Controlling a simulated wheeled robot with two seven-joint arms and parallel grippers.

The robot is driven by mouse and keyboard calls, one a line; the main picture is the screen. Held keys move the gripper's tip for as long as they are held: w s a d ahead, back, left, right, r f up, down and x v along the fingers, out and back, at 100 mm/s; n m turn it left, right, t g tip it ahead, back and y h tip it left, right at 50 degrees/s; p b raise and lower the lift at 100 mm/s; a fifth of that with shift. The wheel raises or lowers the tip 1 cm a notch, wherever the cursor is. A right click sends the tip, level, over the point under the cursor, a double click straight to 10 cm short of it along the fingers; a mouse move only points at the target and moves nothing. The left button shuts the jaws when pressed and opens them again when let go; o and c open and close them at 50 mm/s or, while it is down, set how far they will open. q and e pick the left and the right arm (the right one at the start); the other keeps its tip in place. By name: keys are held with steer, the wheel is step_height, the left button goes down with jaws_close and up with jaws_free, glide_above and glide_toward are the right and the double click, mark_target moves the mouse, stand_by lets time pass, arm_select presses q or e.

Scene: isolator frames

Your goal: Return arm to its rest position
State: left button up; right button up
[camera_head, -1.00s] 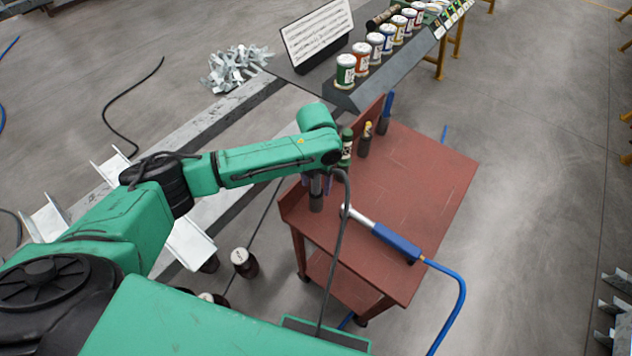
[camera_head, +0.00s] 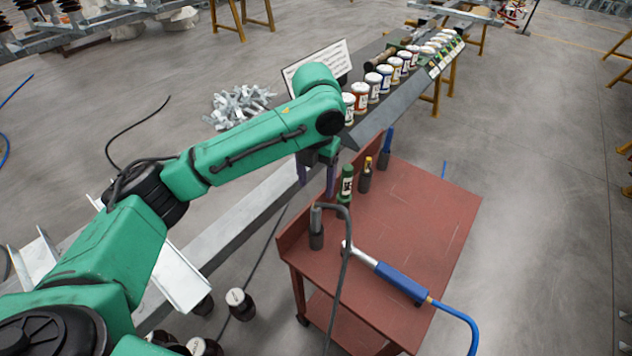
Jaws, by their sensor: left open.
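My right gripper is not in view.
The red cart (camera_head: 425,215) also bears a green bottle-like item (camera_head: 346,184), more dark holders (camera_head: 365,180) and a blue-handled tool (camera_head: 400,283) with a blue hose. Behind the wrist, a dark bench (camera_head: 385,108) carries a row of cans (camera_head: 372,86).

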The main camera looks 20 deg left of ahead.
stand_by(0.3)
arm_select(q)
steer(key=s+d+f+n+t+h, duration=0.1)
steer(key=s+d+f+n+h, duration=0.25)
steer(key=d+f+n, duration=0.45)
steer(key=s+a+f+n+t+y, duration=0.1)
steer(key=s+a+f+n, duration=0.2)
steer(key=s+a+n, duration=0.5)
steer(key=s+a+f+n+t+y, duration=0.1)
steer(key=a+f+n, duration=0.3)
steer(key=n, duration=0.7)
steer(key=s+a+f+n+y, duration=0.1)
steer(key=s+a+f+n, duration=0.1)
steer(key=s+a+n, duration=0.6)
step_height(320, 180, down, 23)
steer(key=d+n, duration=0.1)
steer(key=s+a+f+g, duration=0.2)
steer(key=s+f, duration=1.2)
steer(key=s, duration=0.2)
steer(key=shift+a+b, duration=0.35)
